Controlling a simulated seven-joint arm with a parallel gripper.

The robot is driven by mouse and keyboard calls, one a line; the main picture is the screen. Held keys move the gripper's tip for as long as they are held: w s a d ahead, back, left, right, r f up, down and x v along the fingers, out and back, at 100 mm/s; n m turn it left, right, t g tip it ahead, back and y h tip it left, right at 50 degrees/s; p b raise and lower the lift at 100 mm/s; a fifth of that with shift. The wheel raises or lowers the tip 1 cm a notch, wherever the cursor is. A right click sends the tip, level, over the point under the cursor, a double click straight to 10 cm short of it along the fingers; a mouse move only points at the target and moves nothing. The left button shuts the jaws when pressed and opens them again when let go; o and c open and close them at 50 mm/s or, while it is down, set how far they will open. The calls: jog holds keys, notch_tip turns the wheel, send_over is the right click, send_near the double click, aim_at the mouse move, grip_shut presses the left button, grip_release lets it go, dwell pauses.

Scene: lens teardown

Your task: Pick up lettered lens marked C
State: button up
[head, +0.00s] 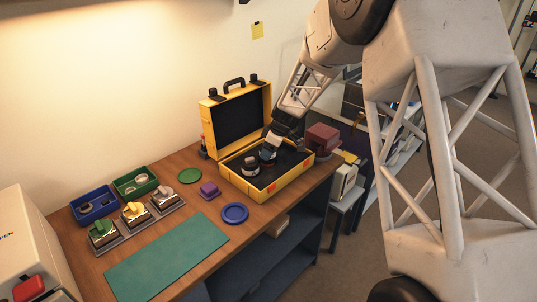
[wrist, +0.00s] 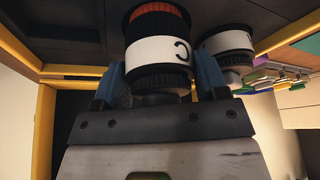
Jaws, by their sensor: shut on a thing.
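The lens marked C (wrist: 158,50) is a black cylinder with a white band bearing the letter, and an orange-red ring at its end. My gripper (wrist: 160,88) is shut on it, with a blue finger on each side in the wrist view. In the head view my gripper (head: 271,145) reaches down into the open yellow case (head: 272,192), and the held lens is mostly hidden there. A second lens with a white band (wrist: 228,42) stands beside the held one in the wrist view; it also shows in the case in the head view (head: 250,166). Its letter cannot be read.
The case's raised lid (head: 238,115) stands behind my gripper. A dark red block (head: 322,138) is right of the case. A purple block (head: 209,190), a blue disc (head: 235,213), a green disc (head: 190,176), a teal mat (head: 168,256) and bins (head: 95,205) lie left.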

notch_tip(320, 180, up, 8)
jog(key=shift+f, duration=0.2)
dwell(0.8)
